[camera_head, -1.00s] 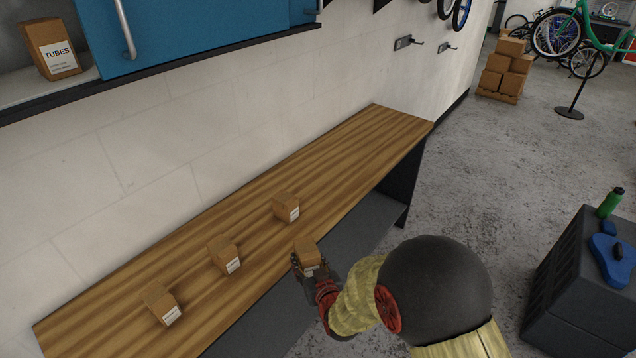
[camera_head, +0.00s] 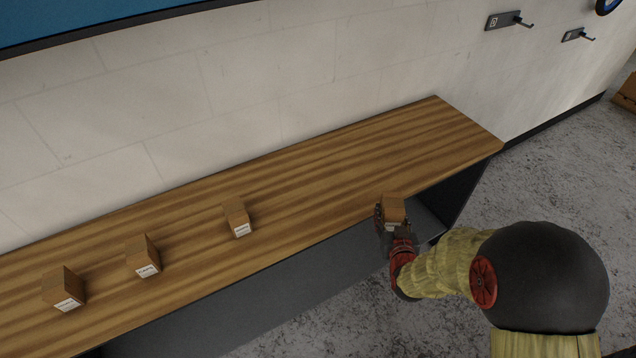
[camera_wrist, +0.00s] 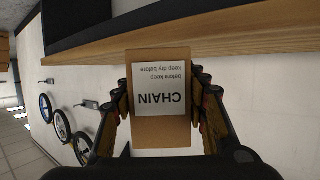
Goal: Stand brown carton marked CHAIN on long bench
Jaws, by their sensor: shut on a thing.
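The brown carton marked CHAIN (camera_wrist: 160,119) is between the two fingers of my gripper (camera_wrist: 164,122), and its white label reads upside down in the wrist view. In the head view my gripper (camera_head: 392,226) is shut on this carton (camera_head: 393,207). The carton appears at the front edge of the long wooden bench (camera_head: 330,180), toward its right part. I cannot tell whether it touches the bench top. The bench edge also shows in the wrist view (camera_wrist: 230,38).
Several cartons stand on the bench to the left: one (camera_head: 238,218), another (camera_head: 143,257) and a third (camera_head: 65,289). The bench top right of them is clear. A blue cabinet (camera_head: 60,22) hangs above, and wall hooks (camera_head: 508,20) are at the upper right.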

